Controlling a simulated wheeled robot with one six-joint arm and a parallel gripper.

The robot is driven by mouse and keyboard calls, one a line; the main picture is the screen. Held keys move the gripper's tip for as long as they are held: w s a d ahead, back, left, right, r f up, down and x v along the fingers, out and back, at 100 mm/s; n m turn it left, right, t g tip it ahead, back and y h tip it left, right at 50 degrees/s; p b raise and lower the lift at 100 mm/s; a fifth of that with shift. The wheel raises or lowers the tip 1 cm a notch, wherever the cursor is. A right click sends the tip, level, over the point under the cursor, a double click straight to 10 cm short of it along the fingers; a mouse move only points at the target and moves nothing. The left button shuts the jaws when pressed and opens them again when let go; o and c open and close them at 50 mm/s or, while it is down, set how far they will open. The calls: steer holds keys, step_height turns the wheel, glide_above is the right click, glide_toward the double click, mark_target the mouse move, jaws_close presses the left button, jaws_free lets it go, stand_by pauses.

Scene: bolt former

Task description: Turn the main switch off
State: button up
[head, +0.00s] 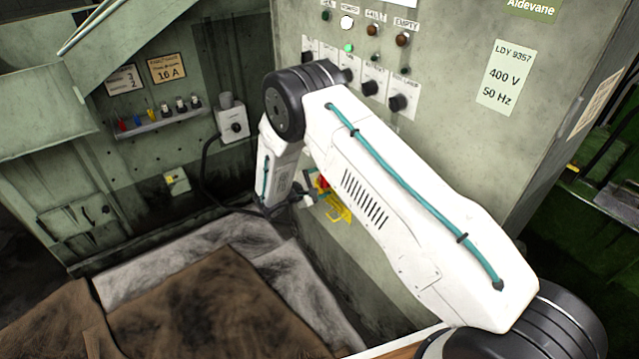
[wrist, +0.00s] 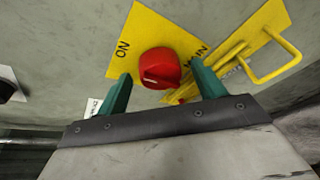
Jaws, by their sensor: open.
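The main switch is a red rotary knob (wrist: 160,68) on a yellow plate (wrist: 143,28) with "ON" printed at its left and partly hidden lettering at its right. It stands at the middle of the wrist view. My gripper (wrist: 161,70) is open, its two teal fingers to the left and right of the knob with gaps showing. Whether the tips reach past the knob's face I cannot tell. In the head view, a bit of the red knob (head: 323,182) shows low on the grey cabinet, mostly hidden by my arm.
Yellow bars (wrist: 272,62) stick out to the right of the knob, close to my right finger. Above my arm, the cabinet carries a row of black selector knobs (head: 371,88) and lamps. A grey wall box (head: 232,124) with a cable is at the left.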

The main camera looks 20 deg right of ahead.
steer(key=shift+c, duration=0.3)
steer(key=c, duration=0.9)
steer(key=shift+n, duration=0.3)
steer(key=n+g, duration=0.2)
steer(key=shift+w+n, duration=0.2)
steer(key=shift+n, duration=0.1)
steer(key=n+g+h, duration=0.1)
steer(key=n, duration=0.2)
steer(key=shift+w+g, duration=0.15)
steer(key=shift+g, duration=0.15)
steer(key=n, duration=0.1)
steer(key=n+g, duration=0.1)
steer(key=n, duration=0.1)
steer(key=shift+w+a+f+n+g+h, duration=0.1)
steer(key=shift+w+n+g+h, duration=0.05)
steer(key=shift+n+g+h, duration=0.2)
steer(key=shift+w+n+g+h, duration=0.15)
steer(key=shift+n+g+h, duration=0.45)
steer(key=shift+n, duration=1.05)
